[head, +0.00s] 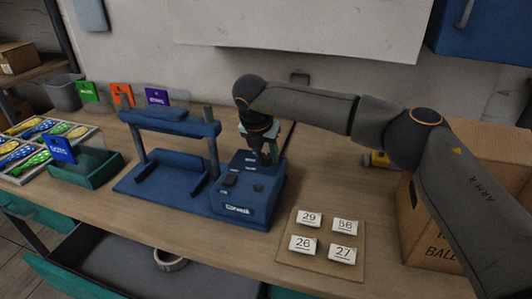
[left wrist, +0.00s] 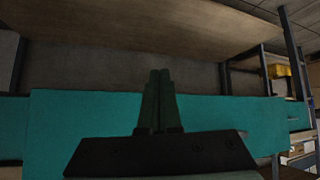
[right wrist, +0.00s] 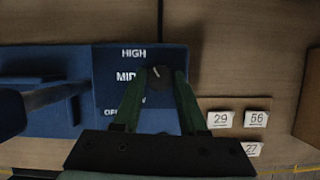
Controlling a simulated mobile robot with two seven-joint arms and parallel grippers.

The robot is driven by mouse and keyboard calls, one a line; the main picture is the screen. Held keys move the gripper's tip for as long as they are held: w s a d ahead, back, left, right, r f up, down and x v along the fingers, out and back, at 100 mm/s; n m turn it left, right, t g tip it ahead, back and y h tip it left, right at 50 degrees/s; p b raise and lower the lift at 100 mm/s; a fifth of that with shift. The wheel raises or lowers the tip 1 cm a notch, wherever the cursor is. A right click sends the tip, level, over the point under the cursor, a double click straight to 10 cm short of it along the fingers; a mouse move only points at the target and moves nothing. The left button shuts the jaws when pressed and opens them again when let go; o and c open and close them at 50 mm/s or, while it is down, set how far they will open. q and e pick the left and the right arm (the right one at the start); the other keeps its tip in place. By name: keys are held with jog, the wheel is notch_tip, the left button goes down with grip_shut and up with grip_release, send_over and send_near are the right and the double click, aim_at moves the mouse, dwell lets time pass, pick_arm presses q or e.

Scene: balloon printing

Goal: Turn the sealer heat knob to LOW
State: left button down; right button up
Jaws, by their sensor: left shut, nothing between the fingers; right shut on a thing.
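The blue sealer (head: 165,180) stands on the table, with its control box (head: 250,205) at its right end. My right gripper (head: 268,158) points down onto the back of the control box. In the right wrist view its fingers are shut on a dark round heat knob (right wrist: 158,78) with a small pale mark. HIGH and MID labels read clearly left of the knob; OFF is partly covered by a finger, and LOW is mostly hidden. My left gripper (left wrist: 158,75) is shut and empty in the left wrist view, away from the sealer, with a teal surface behind it.
A board (head: 287,250) with several numbered tiles lies right of the sealer. A cardboard box (head: 425,220) stands at the right. A teal card holder (head: 95,170) and a tray of balloons (head: 25,165) are at the left. An open drawer (head: 120,265) is below the table edge.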

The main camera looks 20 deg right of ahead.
grip_shut()
